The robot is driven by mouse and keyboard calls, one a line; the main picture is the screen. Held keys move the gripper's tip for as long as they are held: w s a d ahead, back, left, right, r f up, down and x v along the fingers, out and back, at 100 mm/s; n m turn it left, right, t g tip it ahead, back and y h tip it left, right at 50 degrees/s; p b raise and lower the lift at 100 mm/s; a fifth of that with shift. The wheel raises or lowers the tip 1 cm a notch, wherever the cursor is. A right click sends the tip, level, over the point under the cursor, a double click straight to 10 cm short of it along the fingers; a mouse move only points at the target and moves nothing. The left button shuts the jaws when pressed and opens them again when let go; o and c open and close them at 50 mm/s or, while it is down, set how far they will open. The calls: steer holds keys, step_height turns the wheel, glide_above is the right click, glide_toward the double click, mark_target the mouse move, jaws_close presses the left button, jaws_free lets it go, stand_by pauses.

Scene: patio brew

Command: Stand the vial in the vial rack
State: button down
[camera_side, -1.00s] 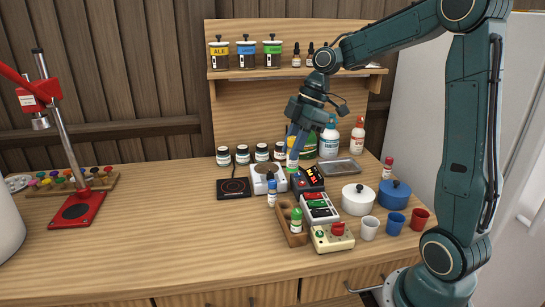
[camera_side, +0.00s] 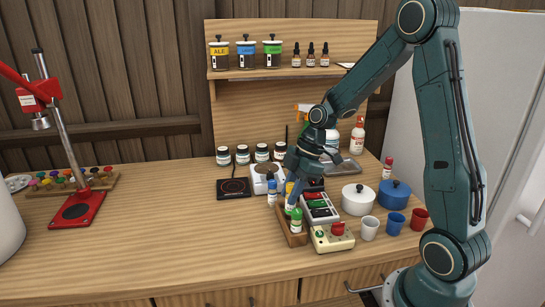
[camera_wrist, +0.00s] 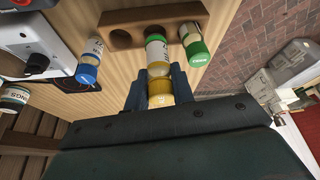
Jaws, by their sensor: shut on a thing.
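My gripper (camera_wrist: 158,92) is shut on a vial (camera_wrist: 156,48) with a yellow cap and a pale label. In the side view the vial (camera_side: 290,206) is roughly upright at the wooden vial rack (camera_side: 284,230), beside a green-capped vial (camera_side: 296,222). In the wrist view its lower end overlaps the rack (camera_wrist: 138,12); I cannot tell how deep it sits in a hole. An empty hole shows to its left, and the green-capped vial (camera_wrist: 195,48) stands to its right. My gripper (camera_side: 291,186) is just above the rack.
A blue-capped vial (camera_side: 272,193) stands behind the rack, apart from it. The bench (camera_side: 170,225) to the left is clear.

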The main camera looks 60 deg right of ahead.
mark_target(287, 213)
steer(key=shift+f, duration=2.1)
steer(key=shift+f, duration=0.15)
steer(key=c, duration=1.5)
jaws_free()
steer(key=v, duration=1.2)
steer(key=shift+a, duration=0.1)
